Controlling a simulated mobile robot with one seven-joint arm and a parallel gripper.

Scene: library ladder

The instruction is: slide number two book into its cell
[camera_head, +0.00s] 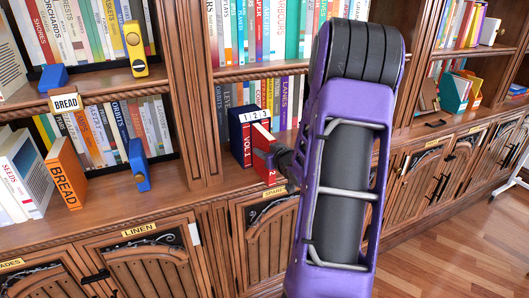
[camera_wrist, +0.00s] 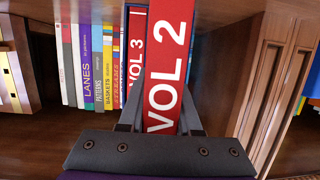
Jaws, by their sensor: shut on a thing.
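A dark blue slipcase (camera_head: 236,130) with a white strip numbered 1, 2, 3 stands on the shelf in the head view. A red VOL 1 book (camera_head: 247,152) fills its left cell. The red VOL 2 book (camera_head: 263,140) sticks out in front of the case, upright; it also shows large in the wrist view (camera_wrist: 168,60). My gripper (camera_head: 284,163) is shut on this book, with one finger on each side in the wrist view (camera_wrist: 163,100).
A row of shelved books (camera_wrist: 90,65) stands beside the case. An upright wooden post (camera_wrist: 275,80) is on the other side in the wrist view. An orange BREAD block (camera_head: 66,172) stands further left on the shelf. The ledge left of the case is clear.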

